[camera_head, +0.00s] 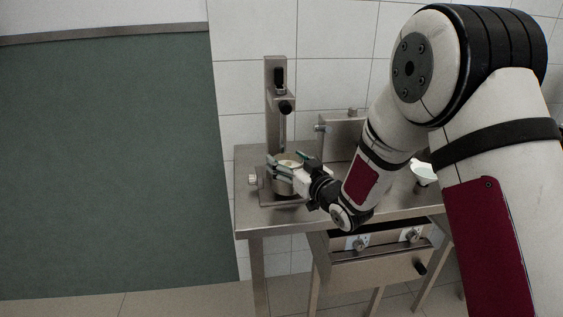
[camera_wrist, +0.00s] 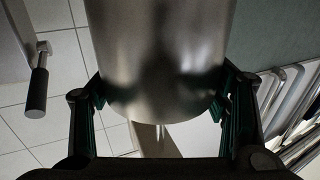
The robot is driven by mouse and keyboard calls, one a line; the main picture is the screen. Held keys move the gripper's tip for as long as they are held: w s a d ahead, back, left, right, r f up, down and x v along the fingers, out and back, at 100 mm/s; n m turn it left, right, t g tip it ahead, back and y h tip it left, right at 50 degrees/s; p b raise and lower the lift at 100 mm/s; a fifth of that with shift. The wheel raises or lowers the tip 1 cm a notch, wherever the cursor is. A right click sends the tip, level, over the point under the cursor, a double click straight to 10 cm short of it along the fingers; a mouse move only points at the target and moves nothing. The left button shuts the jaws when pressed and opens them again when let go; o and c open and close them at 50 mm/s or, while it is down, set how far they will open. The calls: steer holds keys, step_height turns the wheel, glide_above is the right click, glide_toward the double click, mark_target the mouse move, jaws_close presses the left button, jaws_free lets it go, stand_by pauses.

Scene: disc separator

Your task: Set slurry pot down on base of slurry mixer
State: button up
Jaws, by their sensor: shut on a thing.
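The slurry pot (camera_head: 283,186) is a metal cylinder in my gripper (camera_head: 289,160), with one finger on each side of it. In the wrist view the pot (camera_wrist: 160,60) fills the upper middle between the dark fingers (camera_wrist: 165,108). The slurry mixer (camera_head: 274,110) has an upright steel column with a dark knob and a thin shaft. Its base (camera_head: 267,201) lies on the steel table, and the pot is over it, in front of the column, looking upright. I cannot tell whether the pot's bottom touches the base.
A steel table (camera_head: 405,207) carries the mixer. A boxy steel device (camera_head: 343,136) stands right of the mixer, behind my arm. A white bowl (camera_head: 424,174) sits farther right. A green panel (camera_head: 105,170) covers the left.

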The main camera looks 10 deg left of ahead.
mark_target(280, 160)
steer(key=x, duration=0.3)
steer(key=shift+a, duration=0.15)
steer(key=shift+f, duration=0.65)
steer(key=shift+f, duration=0.1)
steer(key=o, duration=2)
steer(key=shift+f, duration=0.15)
steer(key=shift+s, duration=0.1)
